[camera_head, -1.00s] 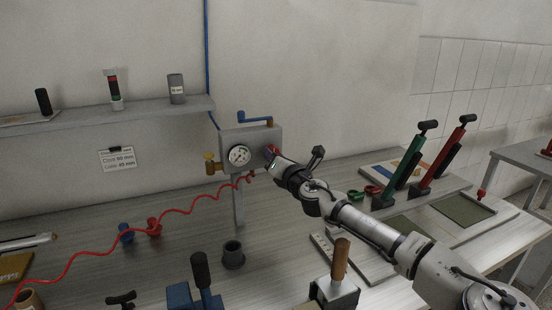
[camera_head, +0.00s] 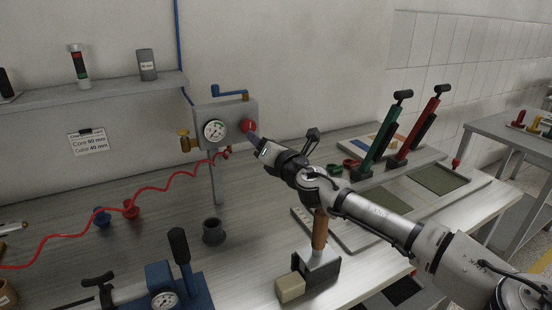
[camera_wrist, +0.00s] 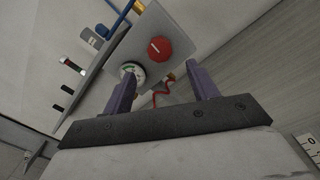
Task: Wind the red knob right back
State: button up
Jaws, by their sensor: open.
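The red knob (camera_head: 249,128) is on the right side of the grey regulator box (camera_head: 240,113), which stands on a post at the back of the bench. In the wrist view the red knob (camera_wrist: 158,49) shows face-on with a pale pointer line, ahead of the jaws. My gripper (camera_head: 254,142) is just right of the knob, apart from it. In the wrist view my gripper (camera_wrist: 162,80) is open and empty, its two purple fingers spread. The gauge (camera_head: 214,131) is on the box's front; it also shows in the wrist view (camera_wrist: 132,70).
A blue crank handle (camera_head: 230,93) is on top of the box and a brass fitting (camera_head: 187,142) at its left. A coiled red hose (camera_head: 165,187) runs left. Green (camera_head: 381,140) and red (camera_head: 419,127) levers stand to the right. A dark cup (camera_head: 213,231) stands below.

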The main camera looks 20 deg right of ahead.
jog(key=s+b, duration=0.1)
jog(key=s, duration=0.5)
jog(key=shift+s+d, duration=0.2)
jog(key=shift+s, duration=0.05)
jog(key=shift+f, duration=0.15)
